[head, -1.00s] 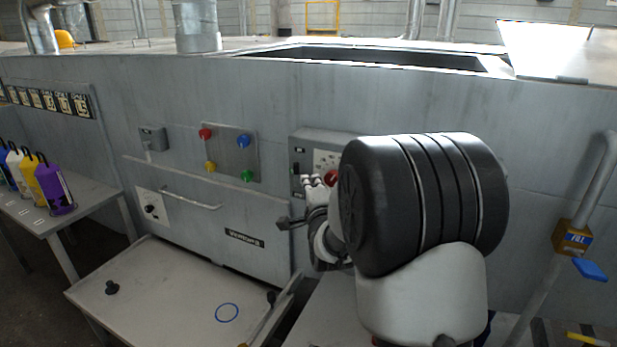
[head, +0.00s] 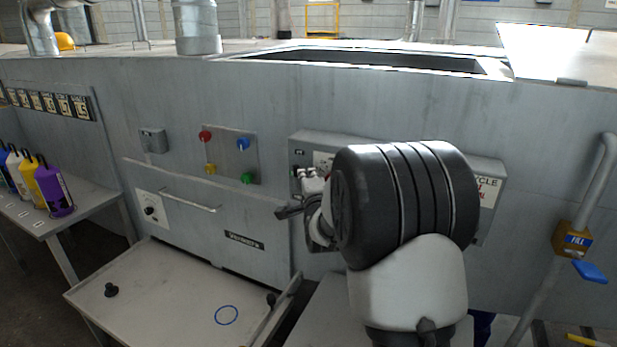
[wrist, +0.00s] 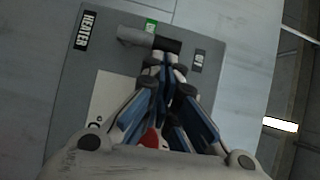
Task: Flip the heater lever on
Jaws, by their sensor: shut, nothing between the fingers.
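The heater panel is a grey plate with a black HEATER label (wrist: 85,30) in the wrist view. A grey lever (wrist: 135,37) with a dark end lies beside a small green label (wrist: 151,25). An OFF label (wrist: 198,61) is to its right. My gripper (wrist: 168,62) is shut and empty, with its tips at the lever's dark end. I cannot tell whether they touch it. In the head view my gripper (head: 303,174) is in front of the left end of the grey control box (head: 312,140), and the lever cannot be made out there.
A red button (wrist: 152,138) is partly hidden behind my fingers. A plate with coloured knobs (head: 228,157) is left of the box. Below are a hatch with a bar handle (head: 188,201) and a lowered shelf (head: 165,290). A pipe with a blue lever (head: 590,270) is at right.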

